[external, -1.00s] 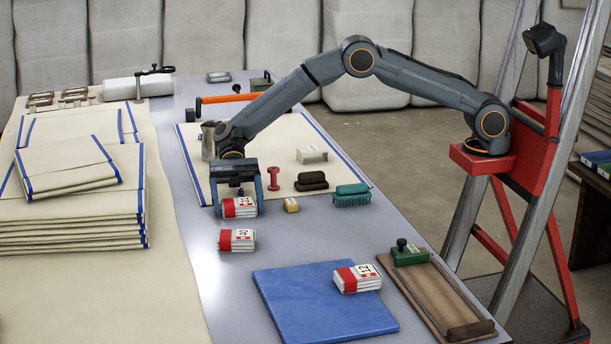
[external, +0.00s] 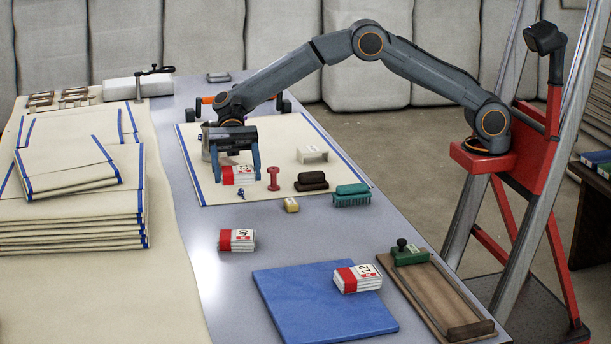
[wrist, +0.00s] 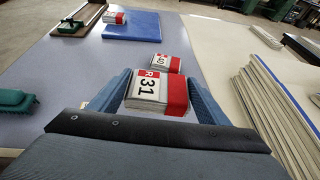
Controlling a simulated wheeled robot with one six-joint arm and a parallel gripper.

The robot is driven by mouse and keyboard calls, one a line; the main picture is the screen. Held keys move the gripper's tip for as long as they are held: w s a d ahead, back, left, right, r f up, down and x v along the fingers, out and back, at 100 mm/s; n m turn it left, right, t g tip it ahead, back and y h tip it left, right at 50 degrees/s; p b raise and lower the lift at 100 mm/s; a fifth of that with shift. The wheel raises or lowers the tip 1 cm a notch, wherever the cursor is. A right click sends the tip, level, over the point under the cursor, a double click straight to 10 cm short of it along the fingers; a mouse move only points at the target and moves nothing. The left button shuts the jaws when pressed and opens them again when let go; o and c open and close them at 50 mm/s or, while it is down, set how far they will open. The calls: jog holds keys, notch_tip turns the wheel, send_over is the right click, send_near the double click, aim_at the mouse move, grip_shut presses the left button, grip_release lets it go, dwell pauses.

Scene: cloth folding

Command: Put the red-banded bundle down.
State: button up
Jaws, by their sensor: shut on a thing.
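My gripper (external: 238,177) is shut on a red-banded white bundle (external: 232,174), with its fingers on either side. In the wrist view this bundle (wrist: 145,92) carries a label reading 31. It is over the near left part of the cream cloth with blue edges (external: 300,140); I cannot tell whether it touches the cloth. A second red-banded bundle (external: 237,240), labelled 40 in the wrist view (wrist: 157,62), lies on the bare table nearer the camera. A third red-banded bundle (external: 357,279), labelled 12, lies on the blue mat (external: 310,310).
A red spool (external: 273,178), yellow block (external: 291,205), dark brush (external: 311,182), teal brush (external: 352,195) and small white stand (external: 312,154) are right of my gripper. A metal jug (external: 207,142) is close behind it. Folded cloths (external: 70,225) are stacked left. Bare table (external: 215,280) shows in front.

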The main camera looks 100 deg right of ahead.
jog(key=shift+r, duration=0.55)
jog(key=shift+a, duration=0.2)
jog(key=w+a, duration=0.3)
jog(key=a, duration=1.2)
jog(key=m+t+h, duration=0.1)
jog(key=m+t, duration=0.2)
jog(key=t, duration=0.1)
send_over(300, 308)
notch_tip(300, 308, down, 4)
jog(key=shift+f+p, duration=0.1)
jog(key=shift+p, duration=0.2)
jog(key=shift+f, duration=1.95)
